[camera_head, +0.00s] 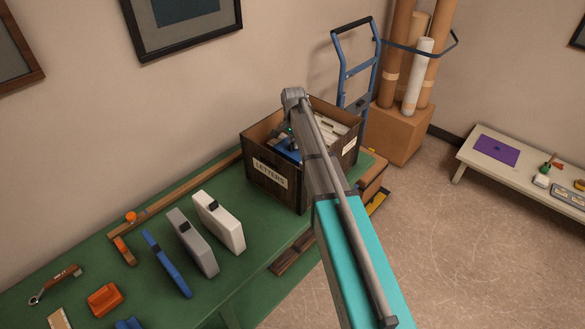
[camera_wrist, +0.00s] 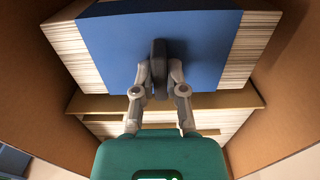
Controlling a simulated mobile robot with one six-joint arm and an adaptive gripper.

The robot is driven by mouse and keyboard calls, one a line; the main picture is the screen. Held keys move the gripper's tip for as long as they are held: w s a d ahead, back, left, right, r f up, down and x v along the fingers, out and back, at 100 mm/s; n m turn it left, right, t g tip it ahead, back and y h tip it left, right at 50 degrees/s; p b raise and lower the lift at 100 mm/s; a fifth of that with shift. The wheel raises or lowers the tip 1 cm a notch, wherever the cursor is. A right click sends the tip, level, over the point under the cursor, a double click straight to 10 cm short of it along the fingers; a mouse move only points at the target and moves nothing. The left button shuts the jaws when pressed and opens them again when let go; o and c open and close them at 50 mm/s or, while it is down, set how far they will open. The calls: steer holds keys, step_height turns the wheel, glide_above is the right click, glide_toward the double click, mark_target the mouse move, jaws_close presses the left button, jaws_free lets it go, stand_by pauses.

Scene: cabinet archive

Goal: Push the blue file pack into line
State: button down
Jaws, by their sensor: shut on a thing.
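The blue file pack (camera_wrist: 110,48) fills the upper middle of the wrist view, with pale paper stacks showing at both its sides. A dark tab (camera_wrist: 159,52) stands on its face. In the head view, my gripper (camera_head: 290,135) reaches down inside the dark wooden LETTERS box (camera_head: 262,183). A blue patch of the pack (camera_head: 287,152) shows there, mostly hidden by my arm and the box wall.
Paper files (camera_head: 335,128) fill the box's right part. Brown box walls stand close on both sides in the wrist view. On the green table (camera_head: 262,232) stand a white binder (camera_head: 222,222), a grey binder (camera_head: 190,240) and a slim blue binder (camera_head: 168,265). A blue hand truck (camera_head: 352,65) stands behind.

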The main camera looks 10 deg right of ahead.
steer(key=shift+w+d, duration=0.35)
steer(key=shift+d, duration=0.1)
steer(key=shift+w+d, duration=0.2)
steer(key=shift+d, duration=0.1)
steer(key=shift+w+d, duration=0.25)
steer(key=shift+d, duration=0.05)
steer(key=shift+f, duration=0.15)
stand_by(0.3)
steer(key=c, duration=0.6)
jaws_free()
steer(key=shift+c, duration=0.4)
